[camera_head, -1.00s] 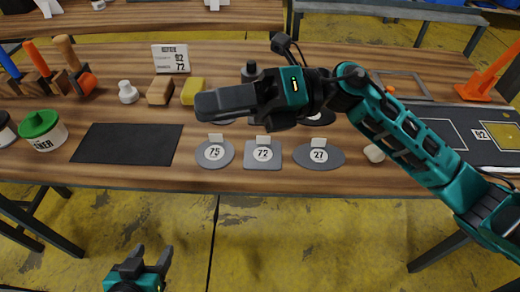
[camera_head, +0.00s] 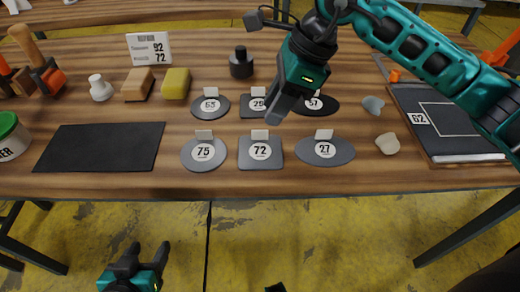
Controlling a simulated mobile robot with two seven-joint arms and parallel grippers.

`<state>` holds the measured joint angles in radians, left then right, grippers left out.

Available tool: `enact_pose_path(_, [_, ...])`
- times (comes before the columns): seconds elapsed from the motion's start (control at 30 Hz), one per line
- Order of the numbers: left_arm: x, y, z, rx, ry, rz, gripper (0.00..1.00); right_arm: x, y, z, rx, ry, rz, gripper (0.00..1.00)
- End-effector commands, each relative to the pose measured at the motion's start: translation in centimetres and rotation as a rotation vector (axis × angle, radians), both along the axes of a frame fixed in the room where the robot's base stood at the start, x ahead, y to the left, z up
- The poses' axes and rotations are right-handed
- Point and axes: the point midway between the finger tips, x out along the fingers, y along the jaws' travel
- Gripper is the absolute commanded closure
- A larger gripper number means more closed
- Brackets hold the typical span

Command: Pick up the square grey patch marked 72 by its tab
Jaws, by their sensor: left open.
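The square grey patch marked 72 (camera_head: 261,163) lies flat on the wooden workbench, in the middle of the front row of patches. Its pale tab (camera_head: 260,134) stands up at its far edge. My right gripper (camera_head: 277,112) points down just beyond and slightly right of the tab, apart from the patch. Its fingers overlap in this view, so I cannot see a gap between them. My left gripper (camera_head: 137,252) is open and empty, low in front of the bench.
Round patch 75 (camera_head: 204,162) lies left of it and oval patch 27 (camera_head: 325,157) right. More tabbed patches form a row behind. A dark mat (camera_head: 100,147) lies left, and a dark board marked 62 (camera_head: 455,140) right. A sign (camera_head: 149,48) reads 92 and 72.

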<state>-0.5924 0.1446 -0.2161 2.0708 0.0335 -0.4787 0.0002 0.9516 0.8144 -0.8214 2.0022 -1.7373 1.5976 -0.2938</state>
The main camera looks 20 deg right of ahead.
Motion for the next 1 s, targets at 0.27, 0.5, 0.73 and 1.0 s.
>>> enact_pose_path(0.27, [-0.1,0.0,-0.7,0.001,0.003,0.0,0.42,0.2,1.0,-2.6,0.002,0.005,0.001,0.66])
enact_pose_path(0.5, [-0.1,0.1,-1.2,0.004,0.003,-0.001,0.42,0.6,2.0,-5.4,0.002,0.002,0.0,0.66])
enact_pose_path(0.73, [-0.1,0.3,-1.2,0.01,0.002,-0.005,0.42,0.7,2.1,-5.6,0.001,0.001,-0.001,0.66])
enact_pose_path(1.0, [-0.1,0.3,-1.2,0.011,0.003,-0.005,0.42,0.7,2.1,-5.6,0.002,0.001,-0.001,0.88])
